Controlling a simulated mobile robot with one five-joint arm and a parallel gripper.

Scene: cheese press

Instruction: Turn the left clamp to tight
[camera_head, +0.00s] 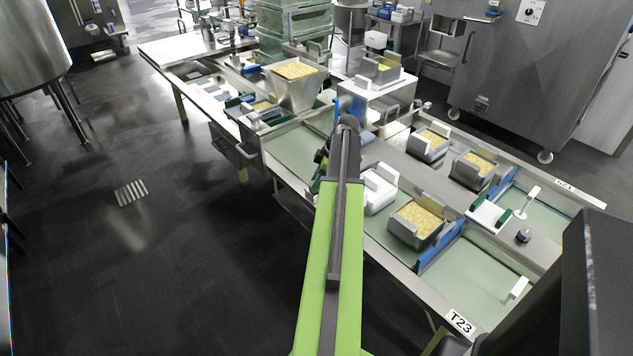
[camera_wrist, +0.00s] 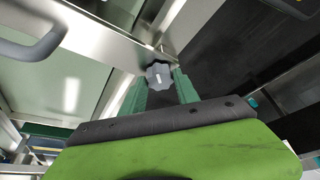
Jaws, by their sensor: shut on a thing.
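A grey lobed clamp knob (camera_wrist: 152,70) with a short pale mark on its face is at the upper middle of the wrist view. It sits by the edge of a metal frame. My gripper (camera_wrist: 160,77) has its two green fingers on either side of the knob and is shut on it. In the head view my green and black arm hides the knob and most of the gripper; only a bit of dark green shows beside the arm. I cannot tell how tight the clamp is.
A dark knob (camera_head: 523,236) stands on the right part of the press table. Steel moulds with yellow curd (camera_head: 415,222) and blue plates (camera_head: 440,253) lie nearby. A metal hopper (camera_head: 293,88) is behind. The dark floor (camera_head: 130,260) at left is mostly clear.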

